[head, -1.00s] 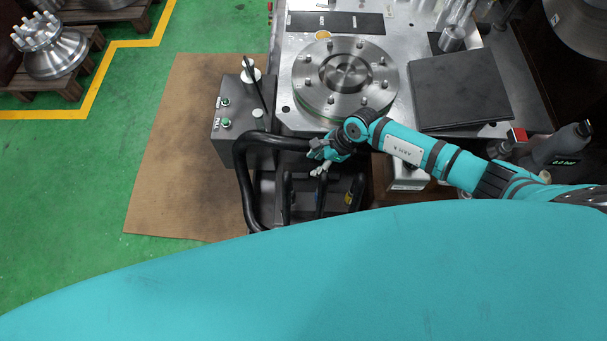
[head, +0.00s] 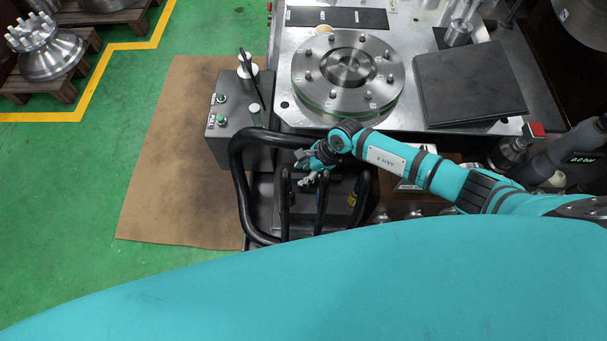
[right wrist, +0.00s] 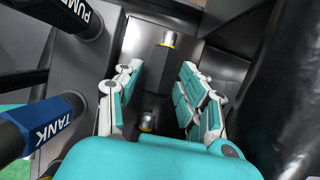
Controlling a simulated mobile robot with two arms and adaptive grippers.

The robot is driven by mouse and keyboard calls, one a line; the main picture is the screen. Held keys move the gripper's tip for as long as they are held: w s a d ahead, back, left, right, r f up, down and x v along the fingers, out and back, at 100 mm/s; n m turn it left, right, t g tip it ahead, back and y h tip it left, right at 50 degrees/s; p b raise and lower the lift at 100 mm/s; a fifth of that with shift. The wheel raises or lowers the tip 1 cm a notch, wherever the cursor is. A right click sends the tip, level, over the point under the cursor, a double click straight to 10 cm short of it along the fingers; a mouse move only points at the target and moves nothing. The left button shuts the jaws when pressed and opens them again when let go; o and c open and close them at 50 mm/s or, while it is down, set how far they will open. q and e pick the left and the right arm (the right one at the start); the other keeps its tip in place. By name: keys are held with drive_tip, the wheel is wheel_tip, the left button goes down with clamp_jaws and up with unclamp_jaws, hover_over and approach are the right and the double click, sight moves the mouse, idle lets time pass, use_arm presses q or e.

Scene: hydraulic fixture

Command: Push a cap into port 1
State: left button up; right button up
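My right gripper (head: 308,178) hangs over the dark hydraulic block between the black hoses, at the front of the steel fixture. In the right wrist view its two fingers (right wrist: 161,72) are spread apart, with nothing visibly held between them. Beyond them are two metal fittings with yellow rings, one farther up (right wrist: 168,40) and one lower (right wrist: 147,121) near the palm. I cannot read a port number or tell which is port 1. No loose cap can be made out. My left gripper is not in view.
Black hoses (head: 239,185) loop around the work spot. Hose ends marked PUMP (right wrist: 75,15) and TANK (right wrist: 45,130) stand left of the fingers. A grey control box (head: 232,118), a round bolted flange (head: 348,75) and a dark flat plate (head: 470,85) are nearby.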

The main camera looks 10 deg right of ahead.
clamp_jaws()
drive_tip(key=shift+r+p, duration=0.3)
drive_tip(key=shift+r, duration=0.15)
idle(0.6)
drive_tip(key=shift+r+p, duration=2.1)
drive_tip(key=shift+r, duration=0.4)
